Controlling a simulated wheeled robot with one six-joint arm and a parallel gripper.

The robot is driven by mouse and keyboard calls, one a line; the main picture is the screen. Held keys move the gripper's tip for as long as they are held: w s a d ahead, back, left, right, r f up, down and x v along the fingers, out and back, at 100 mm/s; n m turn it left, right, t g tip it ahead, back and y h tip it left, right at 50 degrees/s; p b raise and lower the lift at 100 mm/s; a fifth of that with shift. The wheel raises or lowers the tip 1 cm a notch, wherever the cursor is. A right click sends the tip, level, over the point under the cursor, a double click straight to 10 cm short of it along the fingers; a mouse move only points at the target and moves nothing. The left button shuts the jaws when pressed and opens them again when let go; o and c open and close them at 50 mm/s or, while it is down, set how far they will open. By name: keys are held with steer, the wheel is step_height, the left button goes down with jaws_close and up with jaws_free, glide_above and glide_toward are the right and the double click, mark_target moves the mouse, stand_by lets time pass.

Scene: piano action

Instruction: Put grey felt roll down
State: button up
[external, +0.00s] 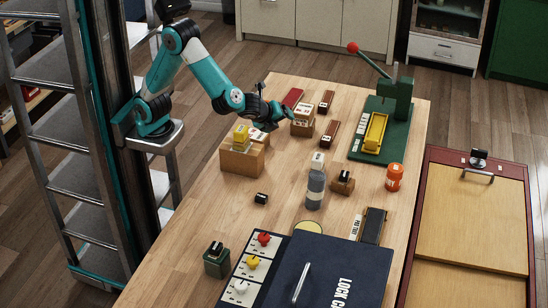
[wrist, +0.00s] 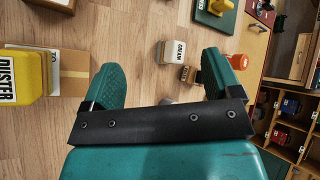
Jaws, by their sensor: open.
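My gripper (external: 272,117) is over the far left part of the workbench, beside a small wooden box with pale labelled items. In the wrist view its two teal fingers (wrist: 160,82) stand wide apart, with wood surface between them. A small greyish patch (wrist: 168,101) shows just above the black crossbar, mostly hidden; I cannot tell what it is. I cannot pick out a grey felt roll for certain in either view. Nothing is visibly held between the fingers.
The workbench (external: 280,185) holds a yellow block on a wooden box (external: 243,160), a grey bottle (external: 316,183), an orange canister (external: 394,177) and a green press (external: 392,115). A dark blue case (external: 335,268) fills the front.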

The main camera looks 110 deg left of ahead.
steer(key=s+a+r+n+g+h, duration=0.1)
steer(key=s+a+r+n, duration=0.1)
steer(key=s+a+n, duration=0.3)
steer(key=s+a+r+n+g+h, duration=0.1)
steer(key=s+a+n, duration=0.25)
steer(key=s, duration=0.35)
steer(key=s+n+g+h, duration=0.1)
steer(key=s+n+h, duration=0.1)
steer(key=s+n, duration=0.9)
steer(key=s, duration=0.3)
steer(key=shift+r+g, duration=0.2)
steer(key=shift+g, duration=0.1)
step_height(320, 180, up, 3)
steer(key=p, duration=0.2)
steer(key=shift+p, duration=0.4)
